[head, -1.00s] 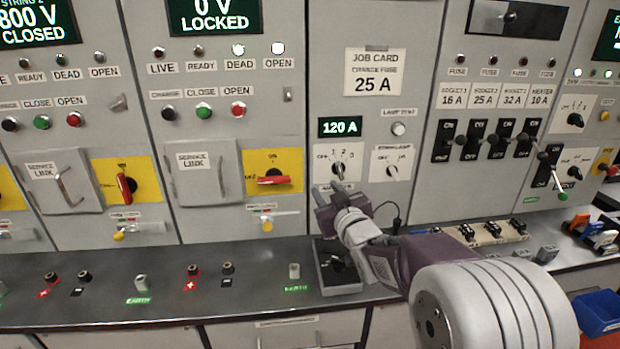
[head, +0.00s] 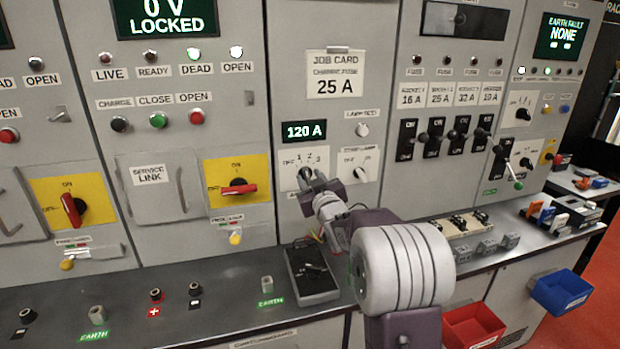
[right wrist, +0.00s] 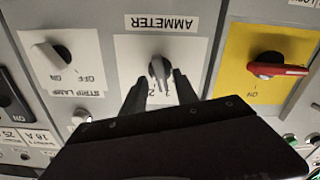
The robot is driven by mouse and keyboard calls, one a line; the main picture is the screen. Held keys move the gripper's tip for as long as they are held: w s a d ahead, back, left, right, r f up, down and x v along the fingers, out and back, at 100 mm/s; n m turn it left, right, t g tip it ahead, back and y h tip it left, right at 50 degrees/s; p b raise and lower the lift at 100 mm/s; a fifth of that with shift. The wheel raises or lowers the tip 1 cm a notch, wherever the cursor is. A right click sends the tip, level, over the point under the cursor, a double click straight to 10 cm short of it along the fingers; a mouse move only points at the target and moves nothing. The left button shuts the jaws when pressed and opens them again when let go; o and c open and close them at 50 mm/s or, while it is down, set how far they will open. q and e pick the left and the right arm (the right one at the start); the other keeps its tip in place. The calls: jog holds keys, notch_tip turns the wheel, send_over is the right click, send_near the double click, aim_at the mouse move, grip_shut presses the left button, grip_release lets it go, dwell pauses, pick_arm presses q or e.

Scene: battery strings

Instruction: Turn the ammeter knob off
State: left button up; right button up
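The ammeter knob (head: 307,172) is a small grey pointer knob on a white plate, below a green display (head: 304,131) reading 120 A. In the right wrist view the knob (right wrist: 160,70) appears upside down, under the word AMMETER. My right gripper (head: 316,184) is at the knob and partly covers its plate in the head view. In the right wrist view its two dark fingers (right wrist: 162,84) are apart, one on each side of the knob, with gaps visible. I cannot tell exactly which mark the knob points to. My left gripper is not in view.
The strip lamp knob (head: 361,174) sits just right of the ammeter. A yellow plate with a red handle (head: 238,189) is to its left. A dark box (head: 312,276) lies on the bench below. Red (head: 472,327) and blue bins (head: 562,292) hang at the right.

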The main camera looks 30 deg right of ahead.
jog(key=shift+w+a, duration=0.1)
jog(key=shift+w, duration=0.15)
jog(key=shift+s, duration=0.1)
grip_shut()
jog(key=n+b, duration=0.2)
jog(key=shift+f+b, duration=0.2)
jog(key=shift+b, duration=0.15)
jog(key=n+b, duration=0.2)
jog(key=shift+n, duration=0.4)
jog(key=shift+a+r+n+b, duration=0.1)
jog(key=shift+n+b, duration=0.5)
jog(key=shift+b, duration=0.1)
